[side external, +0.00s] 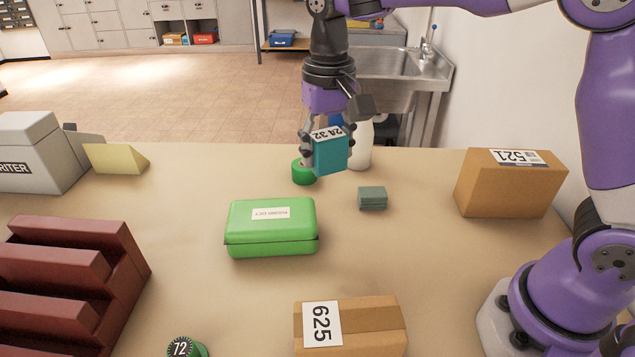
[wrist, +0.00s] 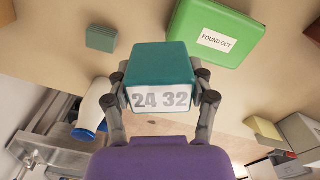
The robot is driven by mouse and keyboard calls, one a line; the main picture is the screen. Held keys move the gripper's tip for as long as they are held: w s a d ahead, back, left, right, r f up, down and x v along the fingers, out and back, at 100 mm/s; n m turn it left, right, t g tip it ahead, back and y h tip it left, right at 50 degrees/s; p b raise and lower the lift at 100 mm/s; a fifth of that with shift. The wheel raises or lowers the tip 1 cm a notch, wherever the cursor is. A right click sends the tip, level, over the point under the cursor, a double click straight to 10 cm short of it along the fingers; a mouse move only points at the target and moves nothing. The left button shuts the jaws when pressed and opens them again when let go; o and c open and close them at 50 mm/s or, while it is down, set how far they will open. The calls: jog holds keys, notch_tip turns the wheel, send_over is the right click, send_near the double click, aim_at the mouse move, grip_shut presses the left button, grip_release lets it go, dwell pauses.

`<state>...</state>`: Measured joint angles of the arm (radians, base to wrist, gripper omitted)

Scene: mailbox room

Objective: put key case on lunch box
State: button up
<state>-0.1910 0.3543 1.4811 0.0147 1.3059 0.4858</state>
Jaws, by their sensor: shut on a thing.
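The key case, a teal block with a white label "24 32" (side external: 330,155), is held in my gripper (side external: 328,138) above the far part of the table. In the wrist view the key case (wrist: 164,63) sits between both fingers, label toward the camera. The lunch box (side external: 270,228) is a green, closed case with a white label, lying on the table in front and to the left of the key case. In the wrist view the lunch box (wrist: 232,30) shows at the upper right, apart from the key case.
A green round object (side external: 303,174) and a white bottle (side external: 359,148) stand near the held case. A grey-green block (side external: 372,198) lies right of the lunch box. Cardboard boxes (side external: 510,188) (side external: 375,325) stand right and in front. A dark red rack (side external: 75,265) is left.

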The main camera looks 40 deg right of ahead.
jog(key=s+a+r+n, duration=0.2)
jog(key=a, duration=0.5)
jog(key=s+a+r+n, duration=0.1)
jog(key=s+a+n, duration=0.1)
jog(key=a, duration=0.6)
send_over(271, 213)
notch_tip(271, 213, down, 7)
jog(key=shift+r, duration=0.1)
jog(key=shift+f, duration=1.9)
jog(key=o, duration=1.2)
jog(key=shift+f, duration=0.15)
